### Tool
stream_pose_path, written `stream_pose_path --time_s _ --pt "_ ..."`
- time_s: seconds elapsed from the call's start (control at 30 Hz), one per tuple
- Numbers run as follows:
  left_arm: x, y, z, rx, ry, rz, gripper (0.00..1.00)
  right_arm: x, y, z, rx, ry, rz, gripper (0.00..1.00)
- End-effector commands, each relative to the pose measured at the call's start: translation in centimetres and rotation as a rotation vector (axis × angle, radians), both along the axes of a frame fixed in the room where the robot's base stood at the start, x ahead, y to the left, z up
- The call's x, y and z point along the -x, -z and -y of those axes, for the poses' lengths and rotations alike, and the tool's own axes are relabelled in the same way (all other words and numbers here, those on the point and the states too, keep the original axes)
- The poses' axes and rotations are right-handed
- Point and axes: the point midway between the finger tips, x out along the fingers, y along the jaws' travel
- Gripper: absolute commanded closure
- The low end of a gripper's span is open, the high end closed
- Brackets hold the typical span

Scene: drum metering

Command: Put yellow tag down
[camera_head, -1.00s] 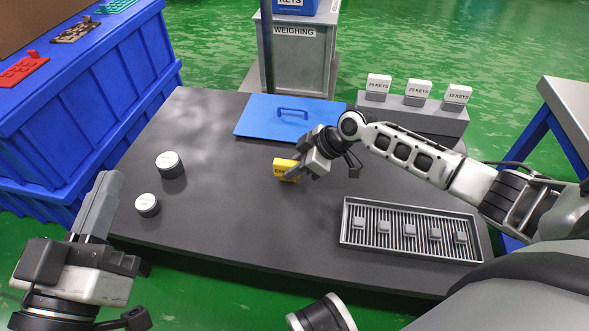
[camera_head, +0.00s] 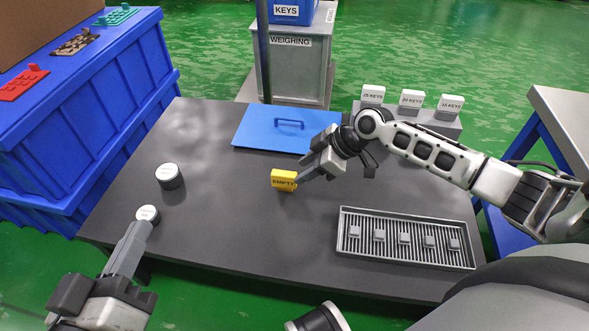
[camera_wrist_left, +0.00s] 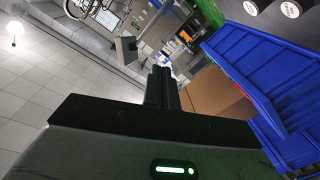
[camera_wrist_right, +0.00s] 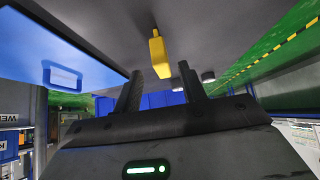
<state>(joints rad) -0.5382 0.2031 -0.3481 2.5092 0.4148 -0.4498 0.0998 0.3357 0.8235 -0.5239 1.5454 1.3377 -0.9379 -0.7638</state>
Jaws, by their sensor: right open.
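The yellow tag (camera_head: 284,180), marked EMPTY, stands on the dark table just left of my right gripper (camera_head: 303,179). In the right wrist view the tag (camera_wrist_right: 160,55) shows beyond the fingertips, roughly in line with the gap. My right gripper (camera_wrist_right: 161,85) is open and empty, with its fingers spread apart. My left gripper (camera_head: 139,226) is near the table's left front edge, and its tips overlap the small white-topped round piece in the picture. In the left wrist view its fingers (camera_wrist_left: 161,85) are together with nothing visible between them.
Two white-topped round pieces, one farther (camera_head: 169,176) and one nearer (camera_head: 149,213), stand on the left. A blue panel with a handle (camera_head: 270,138) lies behind the tag. A slatted tray (camera_head: 400,257) with several grey blocks lies front right. Key-count signs (camera_head: 411,98) stand behind.

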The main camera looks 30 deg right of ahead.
Motion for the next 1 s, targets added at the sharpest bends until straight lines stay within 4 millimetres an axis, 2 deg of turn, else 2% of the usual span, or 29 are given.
stream_pose_path --time_s 0.03,0.1,0.33,1.0 --pt "0.5 0.1 0.1 0.013 0.007 -0.057 1.0 0.6 -1.4 0.7 0.004 -0.002 -0.001 0.59" --pt "0.3 0.2 0.0 -0.025 0.001 -0.046 1.0 1.2 -2.4 1.4 0.003 -0.001 -0.003 0.59" --pt "0.2 0.7 -0.3 -0.09 -0.009 -0.052 1.0 2.4 -4.7 3.1 0.001 0.0 -0.002 0.59" --pt "0.2 0.9 -0.4 -0.108 -0.011 -0.05 1.0 2.6 -5.2 3.3 0.0 -0.001 0.0 0.59"
